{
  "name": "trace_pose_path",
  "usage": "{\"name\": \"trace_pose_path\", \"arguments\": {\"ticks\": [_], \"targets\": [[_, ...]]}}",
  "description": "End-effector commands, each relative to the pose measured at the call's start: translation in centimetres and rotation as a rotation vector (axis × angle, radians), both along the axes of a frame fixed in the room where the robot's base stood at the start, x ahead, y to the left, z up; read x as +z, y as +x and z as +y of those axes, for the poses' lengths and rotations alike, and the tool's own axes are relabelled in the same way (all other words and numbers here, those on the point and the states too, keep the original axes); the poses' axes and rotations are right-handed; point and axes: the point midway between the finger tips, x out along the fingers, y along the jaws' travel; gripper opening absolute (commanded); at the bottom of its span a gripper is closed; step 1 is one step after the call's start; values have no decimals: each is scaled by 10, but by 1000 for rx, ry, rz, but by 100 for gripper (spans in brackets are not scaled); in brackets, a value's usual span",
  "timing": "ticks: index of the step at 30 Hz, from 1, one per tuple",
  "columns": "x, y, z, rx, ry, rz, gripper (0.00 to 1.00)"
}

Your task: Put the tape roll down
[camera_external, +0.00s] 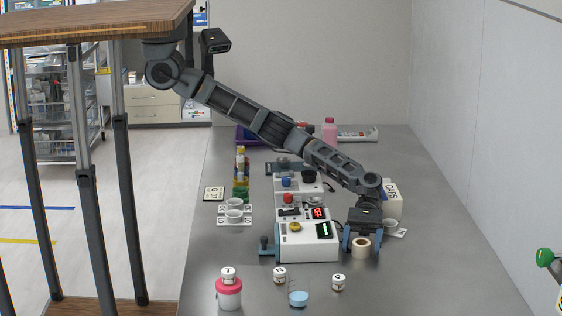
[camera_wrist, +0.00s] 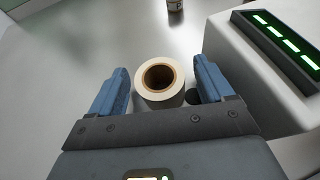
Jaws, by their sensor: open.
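The tape roll (camera_external: 361,247) is off-white with a brown core. It stands on the grey table, hole facing up, just right of the white device with lit displays. In the wrist view the roll (camera_wrist: 159,82) lies between the two blue fingers. My gripper (camera_external: 361,241) is open around it, with a visible gap on each side; in the wrist view (camera_wrist: 163,88) neither finger appears to touch it. The roll's lower side is partly hidden by my gripper.
The white device (camera_external: 308,246) stands close on the left of my gripper. A white box (camera_external: 393,201) is behind it. Small labelled jars (camera_external: 338,282), a blue lid (camera_external: 298,299) and a pink-collared jar (camera_external: 229,292) stand in front. The table's right front (camera_external: 440,270) is clear.

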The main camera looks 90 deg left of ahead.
Motion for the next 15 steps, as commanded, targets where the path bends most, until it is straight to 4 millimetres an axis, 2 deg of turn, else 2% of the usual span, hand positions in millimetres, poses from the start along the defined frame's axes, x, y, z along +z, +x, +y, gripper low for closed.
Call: {"name": "trace_pose_path", "arguments": {"ticks": [7,15], "targets": [[8,0,0,0,0,0,81],[24,14,49,2,-2,-2,81]]}}
